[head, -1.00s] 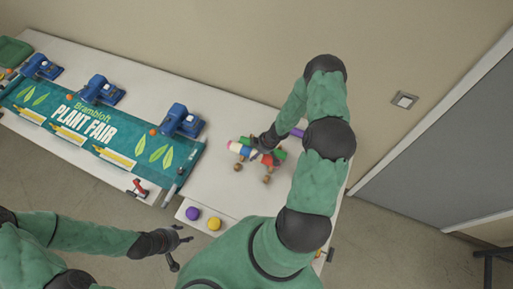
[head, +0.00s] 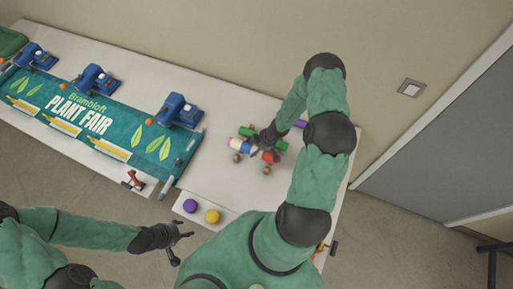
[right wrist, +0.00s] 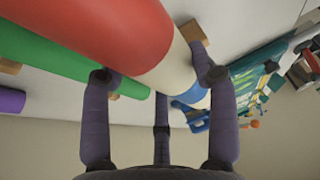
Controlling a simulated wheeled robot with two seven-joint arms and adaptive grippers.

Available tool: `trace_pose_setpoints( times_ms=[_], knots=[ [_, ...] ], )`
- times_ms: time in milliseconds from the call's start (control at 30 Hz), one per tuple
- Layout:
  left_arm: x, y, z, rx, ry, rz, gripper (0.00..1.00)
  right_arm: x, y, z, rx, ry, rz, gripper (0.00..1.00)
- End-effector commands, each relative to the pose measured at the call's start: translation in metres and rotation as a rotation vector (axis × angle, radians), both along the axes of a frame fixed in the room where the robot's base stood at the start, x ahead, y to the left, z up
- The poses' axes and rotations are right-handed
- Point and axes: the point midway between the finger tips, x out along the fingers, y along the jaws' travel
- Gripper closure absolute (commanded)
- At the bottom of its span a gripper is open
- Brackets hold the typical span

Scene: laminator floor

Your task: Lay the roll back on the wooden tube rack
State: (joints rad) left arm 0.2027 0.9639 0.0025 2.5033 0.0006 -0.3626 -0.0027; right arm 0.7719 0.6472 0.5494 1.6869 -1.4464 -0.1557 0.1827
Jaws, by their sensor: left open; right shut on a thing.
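The roll (head: 247,147), banded red, white and blue, lies across the fingers of my right gripper (head: 262,147) at the right part of the white table. My right gripper is shut on it. In the right wrist view the roll (right wrist: 100,28) crosses the top, its red part nearest. Wooden blocks of the rack (head: 237,158) show beside the roll, one also in the right wrist view (right wrist: 191,32). I cannot tell whether the roll touches them. A green roll (head: 249,131) lies behind, parallel to it. My left gripper (head: 181,246) is open and empty, off the table's front edge.
A purple roll (right wrist: 10,101) lies beyond the green one. A green Plant Fair banner (head: 95,118) and several blue machines (head: 178,110) fill the table's left. A wall stands behind.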

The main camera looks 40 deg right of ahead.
Motion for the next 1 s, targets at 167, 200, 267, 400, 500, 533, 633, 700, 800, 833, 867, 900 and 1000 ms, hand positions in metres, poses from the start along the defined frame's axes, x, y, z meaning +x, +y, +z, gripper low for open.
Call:
trace_pose_setpoints(
  times_ms=[167, 200, 267, 400, 500, 533, 633, 700, 800, 833, 867, 900, 1000],
  knots=[
    [0.0, 0.0, -0.018, 0.0, 0.0, 0.0, 0.47, 0.0, 0.0, -0.019, 0.0, 0.0, -0.002, 0.8],
    [0.0, 0.0, -0.022, 0.0, 0.0, 0.0, 0.47, 0.0, 0.0, -0.022, -0.001, 0.0, -0.001, 0.8],
    [0.0, 0.0, -0.027, 0.0, 0.0, 0.0, 0.47, 0.0, 0.0, -0.028, -0.001, 0.0, -0.001, 0.8],
    [0.0, 0.0, -0.038, 0.0, 0.0, 0.0, 0.47, 0.0, 0.0, -0.039, -0.001, 0.0, 0.0, 0.8],
    [0.0, 0.0, -0.045, 0.0, 0.0, 0.0, 0.47, 0.0, 0.0, -0.047, 0.0, 0.0, -0.001, 0.8],
    [0.0, 0.0, -0.046, 0.0, 0.0, 0.0, 0.47, 0.0, 0.0, -0.05, 0.0, 0.0, -0.001, 0.8],
    [0.0, 0.0, -0.051, 0.0, 0.0, 0.0, 0.47, 0.0, 0.0, -0.056, 0.001, 0.001, -0.002, 0.8],
    [0.0, 0.0, -0.054, 0.0, 0.0, 0.0, 0.47, 0.0, 0.0, -0.059, 0.001, 0.001, -0.002, 0.8],
    [0.0, 0.0, -0.055, 0.0, 0.0, 0.0, 0.47, 0.0, 0.0, -0.061, 0.0, 0.0, -0.001, 0.8],
    [0.0, 0.0, -0.055, 0.0, 0.0, 0.0, 0.47, 0.0, 0.0, -0.062, 0.0, 0.0, -0.001, 0.8],
    [0.0, 0.0, -0.055, 0.0, 0.0, 0.0, 0.47, 0.0, 0.0, -0.062, 0.0, 0.0, -0.001, 0.8],
    [0.0, 0.0, -0.055, 0.0, 0.0, 0.0, 0.47, 0.0, 0.0, -0.062, 0.0, 0.0, -0.001, 0.8],
    [0.0, 0.0, -0.055, 0.0, 0.0, 0.0, 0.47, 0.0, 0.0, -0.061, 0.0, 0.0, -0.001, 0.8]
  ],
)
